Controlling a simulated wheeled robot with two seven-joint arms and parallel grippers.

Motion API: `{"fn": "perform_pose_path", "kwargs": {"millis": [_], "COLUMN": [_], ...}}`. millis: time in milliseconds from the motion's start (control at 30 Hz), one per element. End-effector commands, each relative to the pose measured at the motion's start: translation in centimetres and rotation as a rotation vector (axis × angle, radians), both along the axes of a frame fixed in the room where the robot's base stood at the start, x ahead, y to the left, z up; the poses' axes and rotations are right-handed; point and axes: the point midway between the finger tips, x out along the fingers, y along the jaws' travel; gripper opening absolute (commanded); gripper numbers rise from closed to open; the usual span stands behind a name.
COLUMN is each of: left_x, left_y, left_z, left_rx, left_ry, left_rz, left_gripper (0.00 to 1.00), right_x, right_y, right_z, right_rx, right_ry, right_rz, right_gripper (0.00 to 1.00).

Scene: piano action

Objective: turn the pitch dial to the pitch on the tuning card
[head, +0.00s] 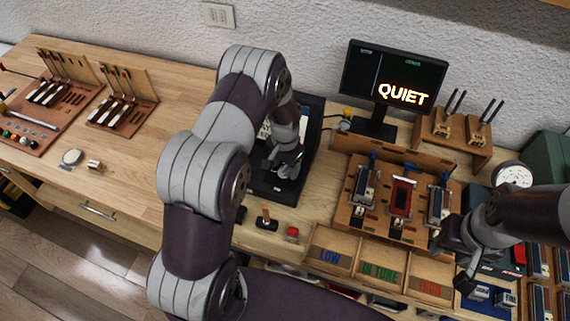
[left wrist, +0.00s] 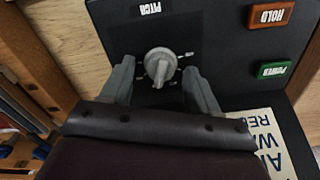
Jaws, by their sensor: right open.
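The pitch dial (left wrist: 160,62) is a light grey knob on a black panel (left wrist: 225,35), under a label reading PITCH that appears upside down. My left gripper (left wrist: 160,85) is open, with one finger on each side of the dial and a visible gap at each side. In the head view my left gripper (head: 284,166) is over the black device (head: 268,191), and my arm hides much of it. A cream card (left wrist: 262,125) with dark lettering is partly in the left wrist view; its full text is cut off. My right gripper (head: 455,262) is open at the right.
An orange HOLD button (left wrist: 270,15) and a green POWER button (left wrist: 272,68) are on the panel right of the dial. A monitor (head: 392,78) reads QUIET. Bins marked LOW, IN TUNE (head: 380,272) and HIGH stand at the front. The left bench has clear wood.

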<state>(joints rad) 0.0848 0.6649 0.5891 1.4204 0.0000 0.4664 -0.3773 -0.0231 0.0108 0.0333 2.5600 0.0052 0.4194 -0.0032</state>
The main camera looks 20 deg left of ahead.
Motion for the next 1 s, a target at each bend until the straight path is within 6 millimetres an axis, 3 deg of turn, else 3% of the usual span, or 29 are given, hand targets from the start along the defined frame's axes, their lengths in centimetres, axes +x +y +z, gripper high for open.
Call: {"fn": "perform_pose_path", "kwargs": {"millis": [267,367,700,833,1000], "left_x": [0.0,0.1,0.1,0.0,0.0], "left_y": [0.0,0.0,0.0,0.0,0.0], "left_z": [0.1,0.9,9.4,11.6,12.7], "left_rx": [0.000,0.000,0.000,0.001,0.000], "left_ry": [0.000,-0.002,-0.005,-0.001,0.001], "left_rz": [0.000,0.000,0.000,0.000,0.000], "left_gripper": [0.63,0.63,0.63,0.63,0.63], "right_x": [0.0,0.0,0.0,0.0,0.0], "right_y": [0.0,0.0,0.0,0.0,0.0], "right_z": [0.0,-0.3,-2.3,-2.5,-2.6], "right_rx": [0.000,0.000,0.000,0.000,0.000], "right_ry": [0.000,0.000,0.000,0.000,0.000], "right_rz": [0.000,0.000,0.000,0.000,0.000], "right_gripper": [0.43,0.43,0.43,0.43,0.43]}}
